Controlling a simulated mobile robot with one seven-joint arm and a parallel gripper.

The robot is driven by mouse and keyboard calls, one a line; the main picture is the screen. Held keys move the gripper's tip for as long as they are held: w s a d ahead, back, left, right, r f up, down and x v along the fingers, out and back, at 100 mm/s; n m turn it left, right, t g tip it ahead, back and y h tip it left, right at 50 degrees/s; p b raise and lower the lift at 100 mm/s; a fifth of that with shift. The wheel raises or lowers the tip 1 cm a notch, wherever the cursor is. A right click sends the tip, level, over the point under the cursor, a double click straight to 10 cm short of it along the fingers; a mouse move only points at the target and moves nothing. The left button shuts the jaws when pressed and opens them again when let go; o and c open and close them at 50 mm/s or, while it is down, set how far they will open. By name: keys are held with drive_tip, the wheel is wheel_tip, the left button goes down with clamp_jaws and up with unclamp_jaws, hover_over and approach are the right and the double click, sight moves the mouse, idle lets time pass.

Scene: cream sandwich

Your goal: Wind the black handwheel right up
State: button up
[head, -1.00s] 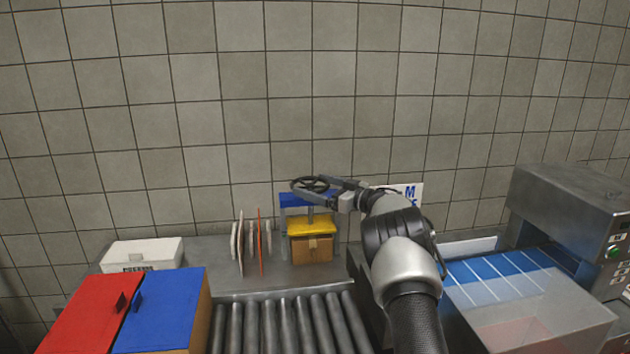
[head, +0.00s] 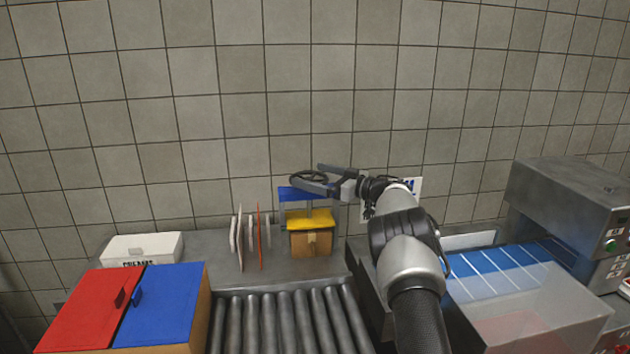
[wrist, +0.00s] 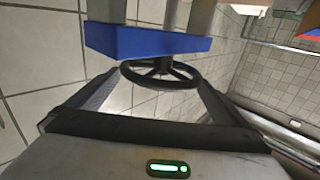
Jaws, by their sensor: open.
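The black handwheel (head: 309,177) sits on top of the press frame, above its blue crossbar (head: 297,193). A yellow plate (head: 310,217) hangs below the crossbar, above a brown box (head: 311,242); a narrow gap seems to show between them. My gripper (head: 328,178) is open at the handwheel, coming from the right. In the wrist view the handwheel (wrist: 160,74) lies between the two spread fingers, near their tips, with the blue crossbar (wrist: 150,42) beside it. I cannot tell whether either finger touches the rim.
Upright discs in a rack (head: 250,238) stand left of the press. A white bin (head: 142,249) and red (head: 88,305) and blue (head: 160,305) lids are farther left. Rollers (head: 290,320) run in front. A steel machine (head: 570,215) stands at right.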

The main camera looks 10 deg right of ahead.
sight(315, 179)
wheel_tip(315, 179, up, 8)
drive_tip(key=shift+r+p, duration=0.25)
drive_tip(key=shift+p, duration=0.05)
drive_tip(key=shift+r, duration=0.15)
